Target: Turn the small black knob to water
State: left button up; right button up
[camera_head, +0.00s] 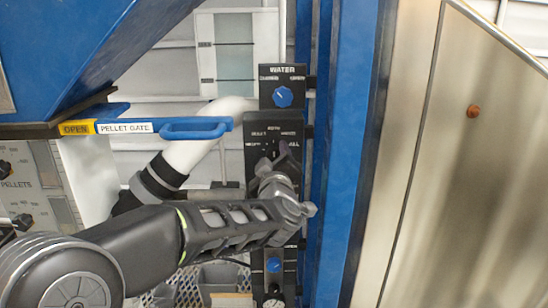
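The small black knob is not clearly visible; my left gripper covers the middle of the black selector panel (251,128). Small white labels, partly readable, run around the panel's upper part. My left gripper (273,159) is in front of this panel, its dark fingers pointing up at the label area. The fingers look a little apart, but I cannot tell whether they touch or hold the knob. My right gripper is not in view.
A blue knob (283,97) sits above on the panel marked WATER. Another blue knob (273,264) is below. A blue pellet gate handle (195,130) juts out at left. A blue post (343,150) and a metal panel (450,150) stand at right.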

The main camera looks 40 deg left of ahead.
pick_arm(q)
grip_shut()
dwell(0.3)
jog(key=shift+m+p, duration=0.3)
jog(key=shift+m, duration=0.1)
jog(key=m+p, duration=0.2)
jog(key=m, duration=0.2)
jog(key=shift+r, duration=0.1)
jog(key=shift+m+p, duration=0.8)
jog(key=shift+m, duration=0.7)
jog(key=shift+o, duration=1)
grip_release()
